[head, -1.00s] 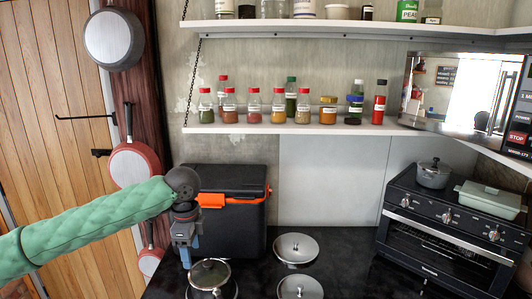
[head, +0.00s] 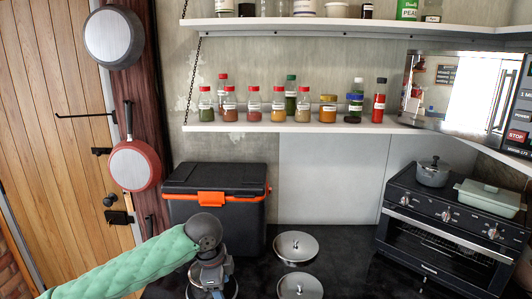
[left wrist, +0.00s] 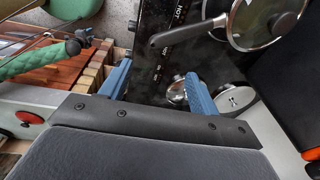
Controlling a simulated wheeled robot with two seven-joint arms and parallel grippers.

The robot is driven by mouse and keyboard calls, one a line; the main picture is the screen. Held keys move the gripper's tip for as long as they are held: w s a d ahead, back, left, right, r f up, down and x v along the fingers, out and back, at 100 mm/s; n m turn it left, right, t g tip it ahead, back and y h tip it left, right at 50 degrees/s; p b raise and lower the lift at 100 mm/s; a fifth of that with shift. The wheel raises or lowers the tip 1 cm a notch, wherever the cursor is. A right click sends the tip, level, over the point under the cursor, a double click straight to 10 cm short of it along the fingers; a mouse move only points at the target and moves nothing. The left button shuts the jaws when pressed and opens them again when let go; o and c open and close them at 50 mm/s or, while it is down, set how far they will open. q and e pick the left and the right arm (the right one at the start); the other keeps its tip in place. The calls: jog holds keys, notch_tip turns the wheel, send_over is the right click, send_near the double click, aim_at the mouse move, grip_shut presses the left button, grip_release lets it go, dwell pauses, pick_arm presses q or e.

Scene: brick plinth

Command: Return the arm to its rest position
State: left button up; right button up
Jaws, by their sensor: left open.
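My left arm in its green sleeve comes in from the lower left in the head view. My left gripper (head: 212,278) hangs at the bottom of that view, pointing down over the black counter. In the left wrist view its two blue fingers (left wrist: 157,70) stand wide apart with nothing between them. A pan with a glass lid (left wrist: 262,22) and dark handle lies beyond the fingers, apart from them; in the head view the gripper mostly hides it. My other green-sleeved arm shows in the left wrist view with a small gripper (left wrist: 84,38), too small to read.
A black cooler (head: 215,180) with an orange latch stands behind the gripper. Round metal lids (head: 296,248) lie to its right. A shelf of spice jars (head: 300,128) runs above. A black oven (head: 450,225) stands at the right; pans hang at the left.

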pick_arm(q)
jog(key=s+d+f+n+t+h, duration=0.25)
jog(key=s+d+f+n, duration=0.35)
jog(key=s+f, duration=0.5)
jog(key=s+a+f+n+y, duration=0.2)
jog(key=s+a+f+n, duration=0.3)
jog(key=s+a, duration=0.4)
jog(key=s+a+f+n+y, duration=0.2)
jog(key=s+a+f+n, duration=0.4)
jog(key=s, duration=0.4)
notch_tip(320, 180, down, 28)
jog(key=w+f+m+b, duration=0.1)
jog(key=w+b, duration=0.1)
jog(key=b, duration=0.3)
jog(key=s+f+b, duration=0.2)
jog(key=s+f, duration=0.2)
jog(key=f, duration=1)
jog(key=s+d+f+g+b, duration=0.1)
jog(key=s+f+b, duration=0.2)
jog(key=f, duration=1.2)
jog(key=shift+s, duration=0.8)
